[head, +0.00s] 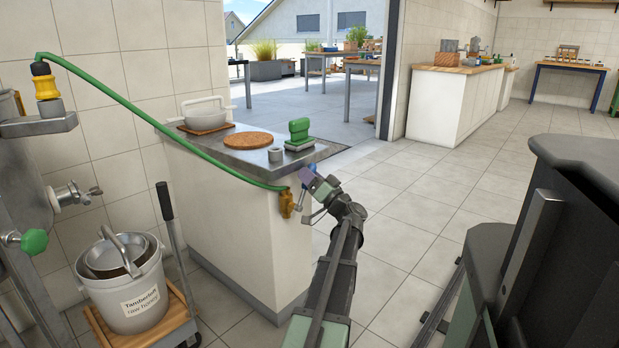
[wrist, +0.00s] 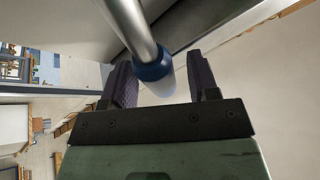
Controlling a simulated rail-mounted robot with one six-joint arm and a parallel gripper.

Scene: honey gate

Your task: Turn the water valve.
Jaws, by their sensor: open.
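A brass valve fitting (head: 286,201) sits at the counter's front corner, with the green hose (head: 150,122) running to it. My gripper (head: 311,180) is close to its right, at the counter edge. In the wrist view, a round metal bar with a blue end (wrist: 152,67) reaches in from the top. The blue end appears between my two open fingers (wrist: 162,82), with gaps on both sides. I cannot tell its exact depth, or whether the bar belongs to the brass valve.
The white counter (head: 225,215) carries a steel top with a cork mat (head: 248,140), a green-handled object (head: 299,131) and a white-handled pot (head: 204,114). A bucket (head: 132,285) stands on a trolley at left.

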